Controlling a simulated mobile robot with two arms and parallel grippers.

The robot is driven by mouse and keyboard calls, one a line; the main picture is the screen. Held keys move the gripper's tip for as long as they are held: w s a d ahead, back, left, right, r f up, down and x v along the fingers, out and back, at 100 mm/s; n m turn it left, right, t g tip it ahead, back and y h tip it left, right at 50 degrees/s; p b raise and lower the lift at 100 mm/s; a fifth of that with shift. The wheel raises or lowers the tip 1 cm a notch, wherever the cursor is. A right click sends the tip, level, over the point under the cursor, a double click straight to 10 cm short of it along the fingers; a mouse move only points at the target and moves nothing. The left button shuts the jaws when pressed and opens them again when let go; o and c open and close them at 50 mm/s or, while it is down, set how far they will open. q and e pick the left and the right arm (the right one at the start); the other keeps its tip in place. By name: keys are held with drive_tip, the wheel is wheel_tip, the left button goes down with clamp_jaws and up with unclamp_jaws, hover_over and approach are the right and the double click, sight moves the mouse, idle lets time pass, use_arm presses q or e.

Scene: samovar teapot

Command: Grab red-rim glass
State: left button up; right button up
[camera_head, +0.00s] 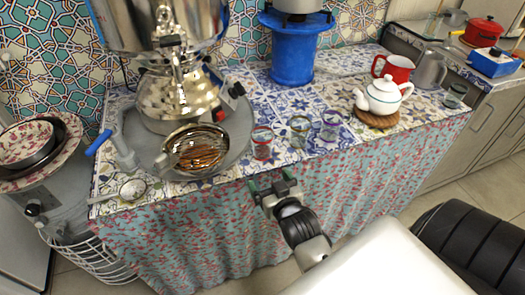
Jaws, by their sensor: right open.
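The red-rim glass (262,143) stands upright on the tiled table, just right of the round grey tray. It is clear with a red band at the top. My right gripper (269,183) is below and slightly right of the glass in the picture, in front of the table's cloth-hung front edge. It is open, its green-tipped fingers pointing toward the table, with nothing between them. It is apart from the glass. My left gripper is out of view.
A green-rim glass (299,131) and a purple-rim glass (330,125) stand just right. A strainer bowl (197,150) and the samovar (178,95) are on the left. A white teapot (383,96) sits on a wooden trivet at right, near a red mug (393,68). A blue stand (293,55) is behind.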

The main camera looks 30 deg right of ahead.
drive_tip(key=t+h, duration=0.1)
drive_tip(key=t, duration=0.1)
approach(262, 134)
drive_tip(key=shift+w+r+m, duration=0.4)
drive_tip(key=shift+w+r, duration=0.5)
drive_tip(key=shift+r, duration=0.25)
drive_tip(key=shift+a+x, duration=0.2)
drive_tip(key=shift+x, duration=2.75)
drive_tip(key=shift+r, duration=0.1)
drive_tip(key=shift+c, duration=0.3)
drive_tip(key=c, duration=1)
